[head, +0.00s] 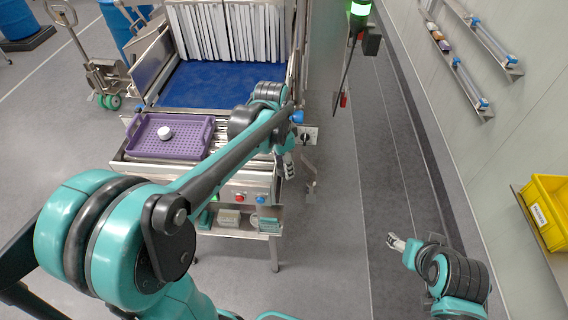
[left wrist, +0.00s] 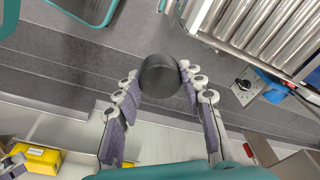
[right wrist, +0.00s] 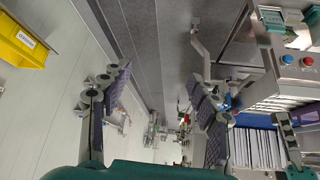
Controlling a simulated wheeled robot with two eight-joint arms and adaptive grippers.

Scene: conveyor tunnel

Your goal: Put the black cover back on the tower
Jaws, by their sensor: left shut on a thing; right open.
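The black cover (left wrist: 160,75) is a short round black piece held between the fingertips of my left gripper (left wrist: 158,82) in the left wrist view. In the head view my left gripper (head: 287,162) hangs beside the right end of the conveyor; the cover cannot be made out there. The tower (head: 359,9) is at the top of the head view, with a lit green section and dark parts below; its top is cut off. It is apart from my left gripper. My right gripper (head: 396,242) is open and empty over the floor at lower right; its spread fingers (right wrist: 158,100) show in the right wrist view.
A purple tray (head: 140,146) with a small white round thing (head: 165,132) stands on the conveyor's rollers. A strip-curtain tunnel (head: 225,35) is behind. A knob panel (head: 308,135) is at the conveyor's right end. A yellow bin (head: 546,208) is on the right wall; the aisle floor is clear.

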